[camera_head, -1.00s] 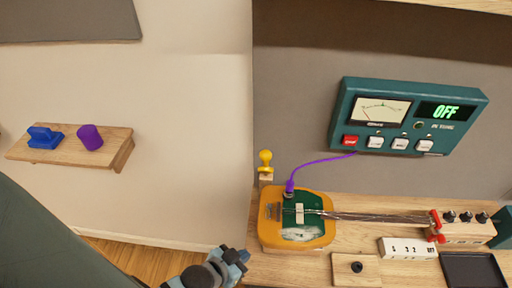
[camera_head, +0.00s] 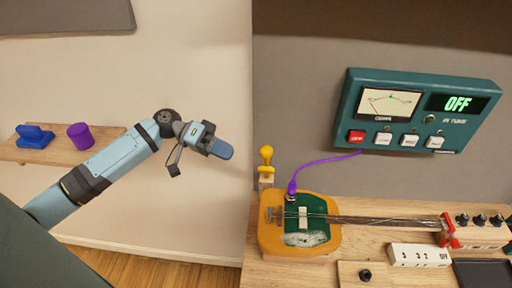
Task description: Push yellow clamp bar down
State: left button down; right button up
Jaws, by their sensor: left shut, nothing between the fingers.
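A yellow knobbed piece (camera_head: 266,155), the only clamp-like yellow part I see, stands upright on a small wooden block at the back left corner of the bench. It lies behind the orange instrument body (camera_head: 272,240). My left gripper (camera_head: 222,149) is shut and empty. It is in the air in front of the pale wall, to the left of the yellow piece and apart from it. My right gripper is not in view.
A purple cable (camera_head: 325,161) runs from the instrument to the teal meter box (camera_head: 480,92), whose display reads OFF. Strings run right to a red-ended block (camera_head: 448,230). A wooden shelf (camera_head: 104,140) at left holds a blue piece (camera_head: 34,136) and a purple cylinder (camera_head: 80,136).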

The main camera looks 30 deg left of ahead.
pick_arm(q)
jog(key=shift+h, duration=0.7)
jog(key=r, duration=0.1)
jog(key=a+r, duration=0.1)
jog(key=r, duration=0.1)
jog(key=w+a+r, duration=0.1)
jog(key=r, duration=0.1)
jog(key=shift+a+r, duration=0.1)
jog(key=p, duration=0.3)
send_over(266, 166)
jog(key=s+a, duration=0.1)
jog(key=a, duration=0.1)
jog(key=shift+a+f, duration=0.1)
jog(key=shift+f, duration=0.7)
jog(key=shift+f, duration=0.1)
